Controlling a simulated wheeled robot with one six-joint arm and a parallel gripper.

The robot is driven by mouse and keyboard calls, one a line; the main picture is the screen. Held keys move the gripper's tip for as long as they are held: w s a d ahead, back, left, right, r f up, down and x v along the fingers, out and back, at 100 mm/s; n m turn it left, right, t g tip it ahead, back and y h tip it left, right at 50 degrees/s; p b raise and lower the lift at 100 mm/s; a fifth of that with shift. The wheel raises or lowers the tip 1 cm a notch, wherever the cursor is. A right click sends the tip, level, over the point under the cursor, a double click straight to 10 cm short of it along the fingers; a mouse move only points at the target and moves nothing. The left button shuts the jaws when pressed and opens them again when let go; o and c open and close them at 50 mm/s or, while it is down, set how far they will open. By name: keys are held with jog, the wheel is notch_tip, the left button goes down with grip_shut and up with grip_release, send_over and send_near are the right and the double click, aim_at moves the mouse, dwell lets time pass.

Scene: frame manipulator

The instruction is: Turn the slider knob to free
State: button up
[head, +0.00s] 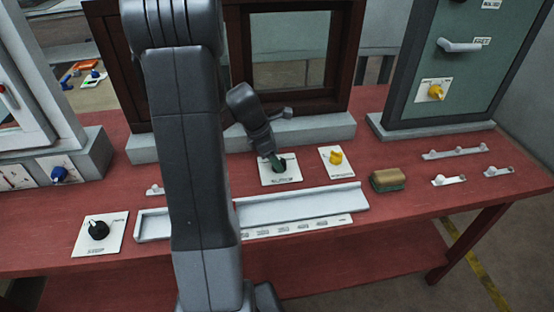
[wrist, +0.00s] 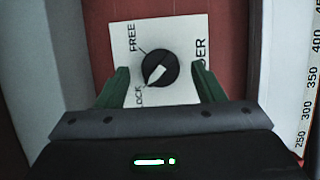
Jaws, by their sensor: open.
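The slider knob (wrist: 157,69) is a round black dial with a white pointer on a white plate (wrist: 185,34) in the wrist view. FREE is printed at the plate's upper left and LOCK at its lower left. The pointer's narrow end is toward the lower left, on the LOCK side. My gripper (wrist: 160,68) is open, with one green finger on each side of the knob and gaps showing between. In the head view my gripper (head: 277,161) is over the plate (head: 292,178) and largely hides the knob. Contact cannot be told.
A plate with a yellow knob (head: 336,157) lies close to the right. A long white rail (head: 300,206) runs in front, and the dark window frame's grey base (head: 320,131) stands behind. A sponge-like block (head: 388,180) sits farther right. A black knob (head: 98,230) is at the left front.

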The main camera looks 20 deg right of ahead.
jog(key=shift+x, duration=0.75)
jog(key=c, duration=1)
